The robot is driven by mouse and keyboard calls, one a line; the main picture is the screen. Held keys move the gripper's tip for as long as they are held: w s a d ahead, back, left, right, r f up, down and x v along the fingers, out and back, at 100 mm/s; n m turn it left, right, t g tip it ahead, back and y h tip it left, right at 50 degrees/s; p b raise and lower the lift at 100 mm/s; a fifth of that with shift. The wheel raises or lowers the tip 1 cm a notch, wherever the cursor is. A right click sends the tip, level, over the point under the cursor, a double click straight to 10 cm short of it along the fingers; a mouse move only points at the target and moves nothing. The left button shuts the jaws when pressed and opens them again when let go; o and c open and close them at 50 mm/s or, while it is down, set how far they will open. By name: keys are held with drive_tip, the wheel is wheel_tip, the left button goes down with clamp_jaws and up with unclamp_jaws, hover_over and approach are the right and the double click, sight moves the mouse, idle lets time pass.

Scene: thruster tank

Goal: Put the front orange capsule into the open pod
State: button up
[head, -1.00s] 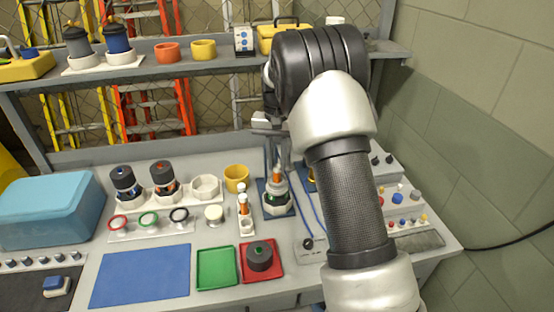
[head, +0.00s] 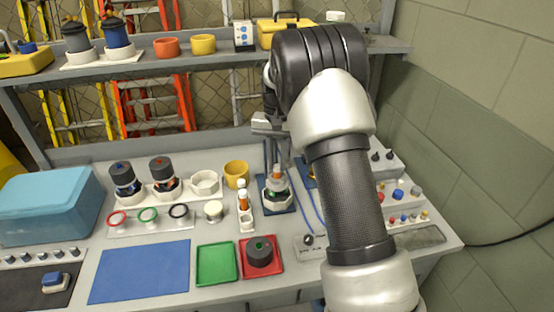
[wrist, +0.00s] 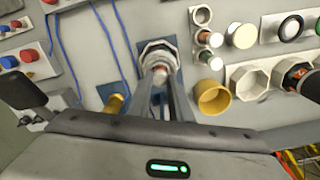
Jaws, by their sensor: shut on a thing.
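The open pod (head: 277,203) is a white octagonal holder on a blue mat, right of the capsule rack. It shows from above in the wrist view (wrist: 159,54). My gripper (head: 277,165) points down over it, its two thin fingers shut on the orange capsule (head: 277,173). The capsule stands roughly upright at the pod's mouth; its lower end is hidden, so I cannot tell how deep it sits. In the wrist view the fingers (wrist: 160,76) reach the pod's opening and cover most of the capsule.
A yellow cup (head: 236,174) stands behind the rack. A white button (head: 213,210) is to its left. Green (head: 215,266) and red (head: 245,268) trays lie in front, the red one holding a dark round part. A knob panel (head: 405,205) is at the right. A shelf crosses behind.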

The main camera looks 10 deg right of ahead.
idle(0.4)
drive_tip(key=o, duration=0.9)
drive_tip(key=shift+c, duration=0.2)
wheel_tip(320, 180, up, 17)
drive_tip(key=p, duration=0.1)
drive_tip(key=shift+r, duration=0.2)
